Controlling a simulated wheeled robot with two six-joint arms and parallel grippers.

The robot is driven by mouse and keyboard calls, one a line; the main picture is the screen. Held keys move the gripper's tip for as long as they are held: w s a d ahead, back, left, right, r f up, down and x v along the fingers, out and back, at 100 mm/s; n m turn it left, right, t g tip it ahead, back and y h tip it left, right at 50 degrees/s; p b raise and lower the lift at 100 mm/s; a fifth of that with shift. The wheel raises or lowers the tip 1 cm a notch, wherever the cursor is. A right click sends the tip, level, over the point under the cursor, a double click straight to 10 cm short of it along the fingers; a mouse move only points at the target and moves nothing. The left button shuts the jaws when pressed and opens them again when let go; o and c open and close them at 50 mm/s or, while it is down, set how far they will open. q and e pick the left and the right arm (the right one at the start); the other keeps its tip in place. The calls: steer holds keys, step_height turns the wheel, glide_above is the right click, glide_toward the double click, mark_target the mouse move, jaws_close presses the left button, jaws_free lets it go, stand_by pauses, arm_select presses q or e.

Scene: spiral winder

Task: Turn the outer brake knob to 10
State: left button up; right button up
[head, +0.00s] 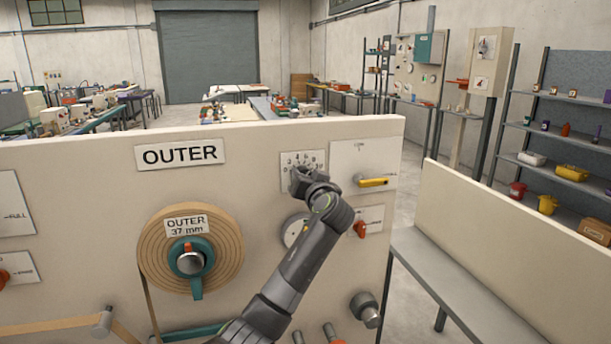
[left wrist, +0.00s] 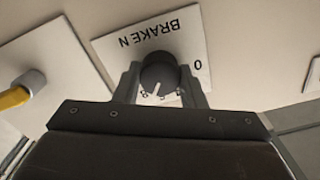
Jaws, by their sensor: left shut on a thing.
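In the left wrist view the plate (left wrist: 110,47) appears upside down, with the lettering BRAKE N. The round dark brake knob (left wrist: 158,72) sits between the two fingers of my left gripper (left wrist: 160,84), which is shut on it. Its white pointer line points down and slightly left in that view, near an 8; the other low numbers are partly hidden. In the head view my left gripper (head: 310,182) covers the knob. My right gripper is not in view.
A yellow lever (head: 373,182) is right of the dial; a round gauge (head: 295,231) and red knob (head: 361,229) are below. The outer spool (head: 150,250) is at left. Beyond the panel's right edge is a grey bench (head: 445,285).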

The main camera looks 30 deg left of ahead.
arm_select(q)
steer(key=shift+m+p, duration=1.85)
steer(key=shift+m, duration=1.85)
steer(key=o, duration=1)
steer(key=b+v, duration=0.6)
steer(key=v, duration=1.1)
steer(key=shift+d, duration=0.25)
